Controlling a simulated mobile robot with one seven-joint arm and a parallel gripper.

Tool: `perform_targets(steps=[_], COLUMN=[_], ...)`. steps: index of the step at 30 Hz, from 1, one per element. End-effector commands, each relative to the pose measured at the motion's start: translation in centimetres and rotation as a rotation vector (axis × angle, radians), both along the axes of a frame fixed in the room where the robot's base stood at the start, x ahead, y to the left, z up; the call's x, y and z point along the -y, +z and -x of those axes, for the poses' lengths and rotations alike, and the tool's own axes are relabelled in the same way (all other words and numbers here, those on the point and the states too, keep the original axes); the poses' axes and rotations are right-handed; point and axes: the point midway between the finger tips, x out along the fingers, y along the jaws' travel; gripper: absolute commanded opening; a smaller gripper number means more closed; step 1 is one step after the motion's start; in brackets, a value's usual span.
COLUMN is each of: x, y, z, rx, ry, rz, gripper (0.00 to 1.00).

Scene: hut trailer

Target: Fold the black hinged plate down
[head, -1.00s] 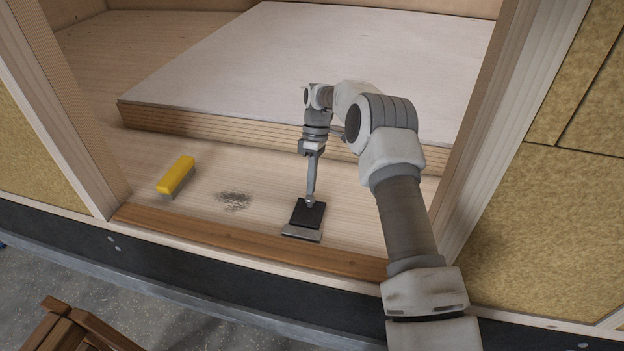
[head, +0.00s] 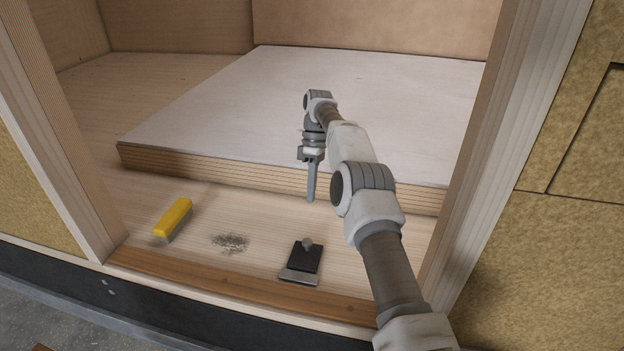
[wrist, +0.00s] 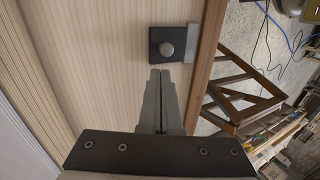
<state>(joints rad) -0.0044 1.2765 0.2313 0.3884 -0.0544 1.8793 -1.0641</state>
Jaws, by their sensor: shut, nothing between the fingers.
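The black hinged plate (head: 301,260) lies flat on the wooden floor just behind the brown sill, with a round grey knob on top and a light metal strip along its front edge. The plate also shows in the wrist view (wrist: 170,44), beyond my fingertips. My gripper (head: 311,199) is shut and empty, pointing down, above and behind the plate and apart from it. In the wrist view the two fingers (wrist: 160,72) lie together with nothing between them.
A yellow brush (head: 173,217) lies at the left on the floor. A patch of grey debris (head: 231,243) lies between brush and plate. A raised pale platform (head: 330,110) stands behind. Wooden door posts bound the opening on both sides.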

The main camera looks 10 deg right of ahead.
Motion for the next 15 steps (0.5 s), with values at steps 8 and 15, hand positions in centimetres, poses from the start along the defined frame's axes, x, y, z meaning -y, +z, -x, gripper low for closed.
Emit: perform_targets(steps=[8, 15], x=[0.1, 0.2], y=[1.7, 2.2], z=[-0.5, -0.7], rx=[0.000, 0.001], ry=[0.000, 0.001], rz=[-0.001, -0.001], gripper=[0.00, 0.00])
